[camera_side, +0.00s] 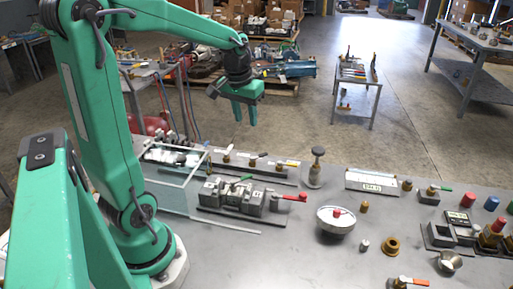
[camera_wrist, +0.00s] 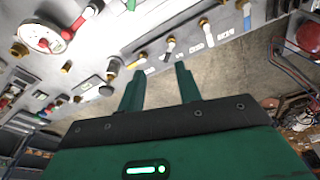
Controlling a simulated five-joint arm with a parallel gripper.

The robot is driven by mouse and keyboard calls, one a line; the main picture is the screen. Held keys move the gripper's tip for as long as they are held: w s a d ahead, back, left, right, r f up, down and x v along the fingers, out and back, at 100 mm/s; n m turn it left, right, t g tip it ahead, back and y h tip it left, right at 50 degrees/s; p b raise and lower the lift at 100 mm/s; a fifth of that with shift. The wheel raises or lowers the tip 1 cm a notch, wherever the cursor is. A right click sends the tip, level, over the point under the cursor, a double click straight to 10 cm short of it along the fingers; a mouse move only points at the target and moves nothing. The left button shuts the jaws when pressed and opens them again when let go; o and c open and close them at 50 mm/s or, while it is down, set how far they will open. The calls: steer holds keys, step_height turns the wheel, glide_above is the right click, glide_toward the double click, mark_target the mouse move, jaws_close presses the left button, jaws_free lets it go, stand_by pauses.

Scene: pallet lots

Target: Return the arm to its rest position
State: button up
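My green gripper (camera_side: 245,114) hangs in the air beyond the far edge of the grey work table, with its fingers pointing down. In the wrist view my gripper (camera_wrist: 158,84) shows two fingers standing apart, with nothing between them. The gripper is open and empty. My arm is raised and reaches out over the left part of the table.
A small tool cart (camera_side: 357,76) stands behind on open floor.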

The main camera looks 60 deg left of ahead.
steer(key=s+d+r+m+t, duration=0.1)
steer(key=s+d+m, duration=0.1)
steer(key=s+d, duration=0.3)
steer(key=s+d+r+m+t+h, duration=0.1)
steer(key=s+d+m+t, duration=0.1)
steer(key=s+d, duration=0.4)
steer(key=d+m, duration=0.1)
steer(key=d, duration=0.3)
steer(key=shift+s+d+r+m+t, duration=0.2)
steer(key=shift+s+r+m+t, duration=0.1)
